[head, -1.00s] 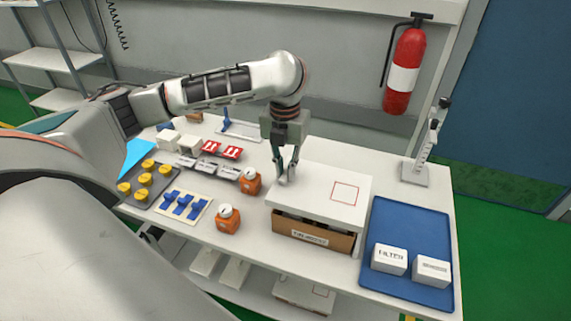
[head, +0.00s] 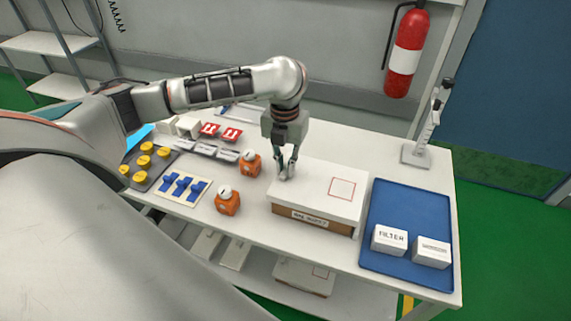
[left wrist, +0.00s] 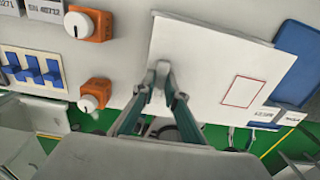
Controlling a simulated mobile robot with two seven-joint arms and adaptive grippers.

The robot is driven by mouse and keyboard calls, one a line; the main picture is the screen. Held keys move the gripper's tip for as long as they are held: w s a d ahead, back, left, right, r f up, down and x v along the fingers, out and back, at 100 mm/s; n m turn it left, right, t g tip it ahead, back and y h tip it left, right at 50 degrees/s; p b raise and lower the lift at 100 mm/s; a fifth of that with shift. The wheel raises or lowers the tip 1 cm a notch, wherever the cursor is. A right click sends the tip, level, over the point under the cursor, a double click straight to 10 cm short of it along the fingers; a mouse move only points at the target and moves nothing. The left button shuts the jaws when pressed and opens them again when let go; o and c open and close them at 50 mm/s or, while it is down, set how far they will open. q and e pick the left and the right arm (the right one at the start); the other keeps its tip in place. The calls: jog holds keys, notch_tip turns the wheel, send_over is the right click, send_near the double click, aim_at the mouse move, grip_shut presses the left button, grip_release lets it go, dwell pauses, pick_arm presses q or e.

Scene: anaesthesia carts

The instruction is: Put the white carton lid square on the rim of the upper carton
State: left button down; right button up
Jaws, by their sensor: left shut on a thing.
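The white carton lid (head: 318,188), with a red square outline on top, lies over the brown upper carton (head: 312,223) on the cart top. It looks level and close on the rim, with a strip of the carton's labelled front showing below. I cannot tell whether every edge is seated. My left gripper (head: 287,171) is at the lid's left end, shut on its small grip. In the left wrist view, the fingers (left wrist: 161,78) close on that grip near the lid's (left wrist: 215,60) left edge. The carton is hidden under the lid there. My right gripper is not in view.
A blue tray (head: 408,212) with two white boxes stands right of the carton. A stand (head: 420,150) is at the back right. Another lidded carton (head: 303,277) is on the lower shelf.

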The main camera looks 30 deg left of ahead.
pick_arm(q)
jog(key=shift+f+p, duration=0.15)
jog(key=shift+p, duration=0.15)
dwell(0.4)
jog(key=c, duration=2)
grip_release()
jog(key=shift+o, duration=0.2)
notch_tip(320, 180, up, 12)
